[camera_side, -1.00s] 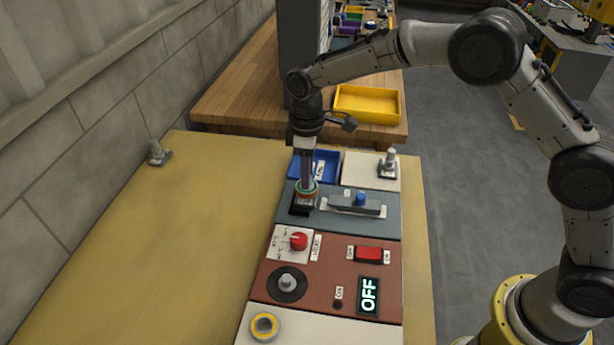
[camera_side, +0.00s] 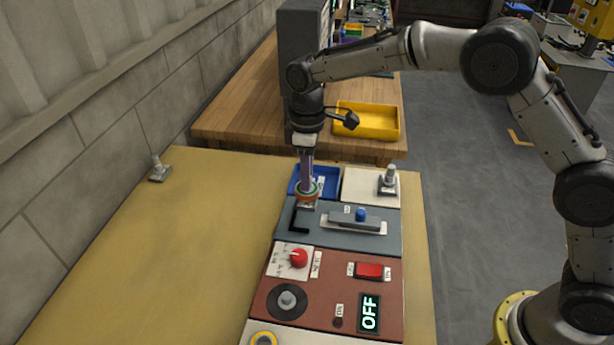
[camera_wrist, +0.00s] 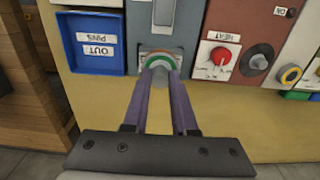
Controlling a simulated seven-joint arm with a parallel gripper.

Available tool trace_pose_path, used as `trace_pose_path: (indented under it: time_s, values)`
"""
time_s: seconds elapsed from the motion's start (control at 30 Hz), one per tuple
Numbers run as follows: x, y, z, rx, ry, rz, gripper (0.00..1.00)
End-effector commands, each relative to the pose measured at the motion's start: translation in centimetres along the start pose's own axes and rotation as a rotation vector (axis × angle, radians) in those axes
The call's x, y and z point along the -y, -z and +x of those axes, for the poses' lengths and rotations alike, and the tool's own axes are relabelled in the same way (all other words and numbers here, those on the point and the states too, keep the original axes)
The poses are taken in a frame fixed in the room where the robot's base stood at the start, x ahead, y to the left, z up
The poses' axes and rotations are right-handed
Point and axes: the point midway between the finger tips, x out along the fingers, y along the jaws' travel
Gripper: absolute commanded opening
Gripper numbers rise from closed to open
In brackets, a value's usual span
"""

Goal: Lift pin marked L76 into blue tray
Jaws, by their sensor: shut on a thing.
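The pin (camera_side: 307,197) has a round head with a green and orange-red ring and a pale label plate below it. My gripper (camera_side: 306,182) is shut on this pin from above. The pin is at the far left of the grey panel, just in front of the blue tray (camera_side: 331,172). In the wrist view the pin's ringed head (camera_wrist: 160,61) is between the purple fingers, and its label is too small to read. The blue tray (camera_wrist: 72,50) is left of it there, labelled "PINS OUT", with no pin seen inside.
A black L-shaped slot (camera_side: 296,221) is in the grey panel (camera_side: 340,242), beside a slider with a blue knob (camera_side: 361,214). A white panel with a grey post (camera_side: 390,176) is right of the tray. A red knob (camera_side: 298,258) and red switch (camera_side: 369,270) are nearer.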

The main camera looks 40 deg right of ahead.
Motion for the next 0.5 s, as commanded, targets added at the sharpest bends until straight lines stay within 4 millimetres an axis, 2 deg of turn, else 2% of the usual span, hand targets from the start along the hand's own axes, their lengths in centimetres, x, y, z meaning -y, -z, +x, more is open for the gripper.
trace_pose_path:
  time_s: [0.33, 0.5]
  values:
    - [0.1, -0.2, -0.2, 0.01, 0.005, -0.022, 0.0]
    - [-0.7, 0.5, -1.9, 0.005, 0.003, -0.065, 0.0]
